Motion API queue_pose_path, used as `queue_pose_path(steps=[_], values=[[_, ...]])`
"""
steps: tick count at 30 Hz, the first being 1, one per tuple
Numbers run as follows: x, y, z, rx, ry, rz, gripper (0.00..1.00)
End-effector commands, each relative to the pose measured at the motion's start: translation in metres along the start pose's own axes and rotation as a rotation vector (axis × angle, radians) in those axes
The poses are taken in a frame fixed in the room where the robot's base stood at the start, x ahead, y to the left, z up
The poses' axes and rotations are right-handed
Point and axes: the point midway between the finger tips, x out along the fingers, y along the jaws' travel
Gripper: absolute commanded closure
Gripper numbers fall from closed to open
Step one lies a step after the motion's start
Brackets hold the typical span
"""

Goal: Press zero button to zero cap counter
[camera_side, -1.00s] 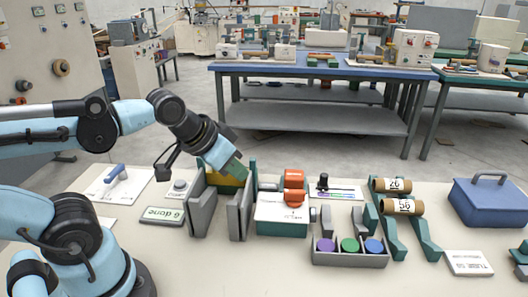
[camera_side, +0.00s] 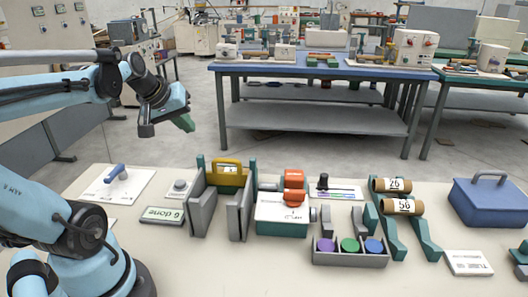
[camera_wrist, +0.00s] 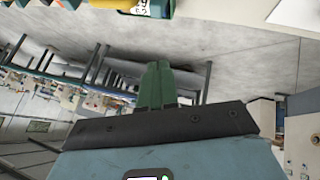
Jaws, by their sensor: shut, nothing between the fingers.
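A round grey button (camera_side: 180,185) sits on a small pale base on the left part of the bench. A small display reading "6 done" (camera_side: 163,215) lies just in front of it. No zero label is readable on the button. A yellow frame (camera_side: 227,165) with a dark and white face stands between upright grey plates (camera_side: 203,205) right of the button. My gripper (camera_side: 184,122) hangs in the air above and behind the button, touching nothing. Its green fingers are shut and empty, as the wrist view (camera_wrist: 157,85) also shows.
A white plate with a blue lever (camera_side: 114,175) lies left of the button. To the right are a white-and-teal unit with orange parts (camera_side: 282,215), a tray of coloured caps (camera_side: 350,258), tubes on a rack (camera_side: 402,206) and a blue box (camera_side: 490,200).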

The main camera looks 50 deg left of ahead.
Motion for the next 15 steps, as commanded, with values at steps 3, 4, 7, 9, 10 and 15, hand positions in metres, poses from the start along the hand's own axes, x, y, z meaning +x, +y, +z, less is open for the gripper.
queue_pose_path(steps=[3, 4, 7, 9, 10, 15], values=[[-0.001, -0.026, -0.016, -0.118, 0.025, -0.019, 1.0], [-0.002, -0.032, -0.019, -0.145, 0.031, -0.022, 1.0], [-0.004, -0.05, -0.029, -0.228, 0.051, -0.032, 1.0], [-0.002, -0.061, -0.032, -0.268, 0.06, -0.036, 1.0], [0.003, -0.06, -0.028, -0.26, 0.058, -0.034, 1.0], [0.024, -0.068, -0.015, -0.256, 0.057, -0.033, 1.0]])
